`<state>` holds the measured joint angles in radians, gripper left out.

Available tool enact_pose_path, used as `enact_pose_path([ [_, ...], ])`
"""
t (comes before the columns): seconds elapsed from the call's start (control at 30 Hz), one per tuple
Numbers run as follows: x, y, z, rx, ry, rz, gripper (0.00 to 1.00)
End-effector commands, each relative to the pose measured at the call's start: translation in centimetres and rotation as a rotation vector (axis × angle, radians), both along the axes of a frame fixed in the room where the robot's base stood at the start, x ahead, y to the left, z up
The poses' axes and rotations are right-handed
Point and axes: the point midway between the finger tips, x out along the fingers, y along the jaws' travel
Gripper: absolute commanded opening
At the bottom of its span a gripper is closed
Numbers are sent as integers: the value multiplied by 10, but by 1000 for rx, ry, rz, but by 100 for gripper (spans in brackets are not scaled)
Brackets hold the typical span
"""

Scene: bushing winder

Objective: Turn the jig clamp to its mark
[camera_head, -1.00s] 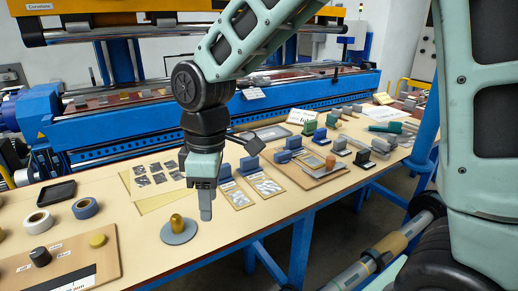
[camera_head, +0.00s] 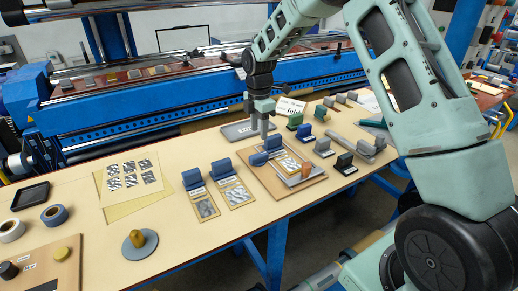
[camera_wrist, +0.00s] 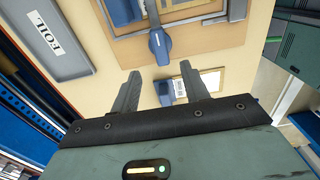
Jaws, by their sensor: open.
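The jig (camera_head: 312,180) is a brown board with a framed patterned piece on it, right of the middle of the table in the head view. A blue clamp lever (camera_head: 258,159) sits at its left side, and a blue block (camera_head: 273,144) at its back edge. In the wrist view a blue lever (camera_wrist: 159,46) with a rounded end shows on the jig board (camera_wrist: 205,38), just beyond my fingertips. My gripper (camera_wrist: 159,76) is open and empty, its fingers apart and pointing down over the table. It also shows in the head view (camera_head: 264,138), above the jig's back edge.
A grey tray labelled FOIL (camera_wrist: 48,38) lies beside the jig. Several small blue, green and grey blocks stand around it. Patterned sheets (camera_head: 130,175), tape rolls (camera_head: 54,214) and a knob on a grey disc (camera_head: 140,244) lie to the left. The blue winder stands behind the table.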

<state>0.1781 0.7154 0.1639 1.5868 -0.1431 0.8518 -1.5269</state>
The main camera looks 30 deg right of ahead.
Motion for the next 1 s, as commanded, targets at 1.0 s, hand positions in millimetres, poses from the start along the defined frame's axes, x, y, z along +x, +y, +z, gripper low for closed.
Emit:
enact_pose_path([
  [1.0,0,0,-96,0,-1,-1,23],
])
